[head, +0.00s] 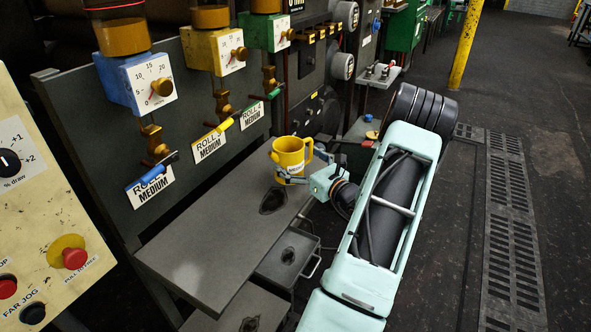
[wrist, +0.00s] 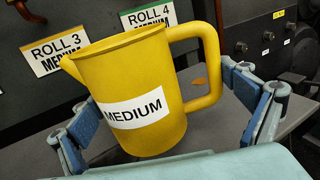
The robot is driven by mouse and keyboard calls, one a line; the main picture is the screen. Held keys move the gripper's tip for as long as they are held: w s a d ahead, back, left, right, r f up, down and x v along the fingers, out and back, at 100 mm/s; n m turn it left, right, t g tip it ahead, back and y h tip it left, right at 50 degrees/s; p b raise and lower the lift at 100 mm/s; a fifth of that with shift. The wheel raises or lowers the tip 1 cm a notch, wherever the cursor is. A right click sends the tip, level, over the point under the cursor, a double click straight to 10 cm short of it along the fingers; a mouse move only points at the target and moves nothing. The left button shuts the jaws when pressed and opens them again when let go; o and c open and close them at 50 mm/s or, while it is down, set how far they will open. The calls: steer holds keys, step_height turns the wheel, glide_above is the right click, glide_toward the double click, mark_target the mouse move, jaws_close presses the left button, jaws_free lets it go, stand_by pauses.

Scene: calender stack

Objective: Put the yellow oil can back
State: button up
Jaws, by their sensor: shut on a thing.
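The yellow oil can (head: 288,155) has a spout, a handle and a white label; the label reads MEDIUM in the wrist view (wrist: 128,85). My gripper (head: 302,177) is shut on the can, with one blue-padded finger on each side of it in the wrist view (wrist: 168,125). The can looks slightly tilted in the wrist view. It shows over the far right part of the grey shelf (head: 205,240); I cannot tell whether its base touches the shelf. Its underside is hidden.
A dark stain (head: 273,201) marks the shelf near the can. The panel behind carries blue (head: 152,180), yellow (head: 218,128) and green (head: 250,109) valve levers with ROLL MEDIUM labels. Open metal trays (head: 288,256) sit below the shelf edge. The shelf's near part is clear.

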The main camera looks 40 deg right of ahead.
steer(key=shift+w+f+b, duration=0.1)
steer(key=shift+f+b, duration=0.55)
steer(key=shift+f, duration=0.9)
steer(key=shift+f, duration=0.2)
steer(key=o, duration=1.4)
steer(key=shift+r, duration=0.15)
steer(key=shift+s, duration=0.4)
steer(key=s, duration=0.3)
steer(key=s+p, duration=0.1)
steer(key=s, duration=0.3)
steer(key=s+a+p, duration=0.1)
steer(key=s, duration=0.3)
steer(key=shift+s+a, duration=0.1)
steer(key=shift+s, duration=0.05)
